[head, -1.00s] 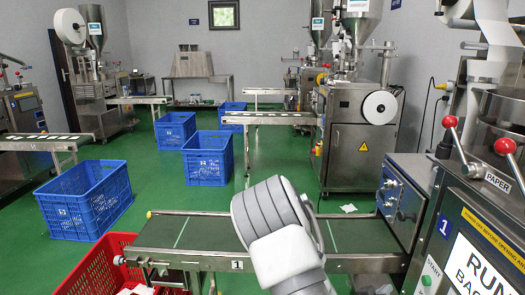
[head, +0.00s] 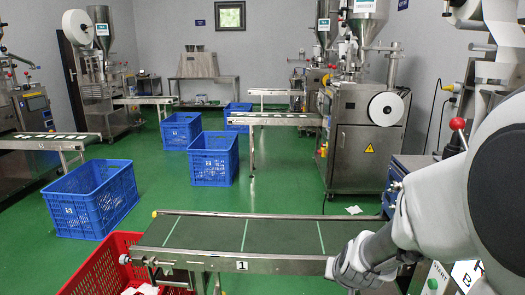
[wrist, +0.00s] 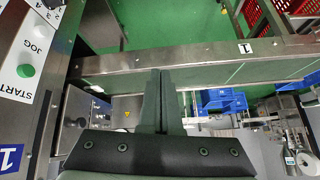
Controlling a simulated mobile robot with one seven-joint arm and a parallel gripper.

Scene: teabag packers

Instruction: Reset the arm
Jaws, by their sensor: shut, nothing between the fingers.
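My gripper (wrist: 160,75) shows in the wrist view with its two dark fingers pressed together and nothing between them. In that view the fingers point toward the conveyor marked 1 (wrist: 205,67), which appears upside down; I cannot tell the gap between them. In the head view my arm comes in from the right edge and bends over the right end of the same conveyor (head: 215,262). The fingers are not clearly seen in the head view. My arm hides most of the near machine at right.
The near machine's panel with START and JOG (wrist: 28,70) is close at left in the wrist view. A red crate (head: 130,241) stands at the conveyor's left end. A blue crate (head: 92,205) stands behind it.

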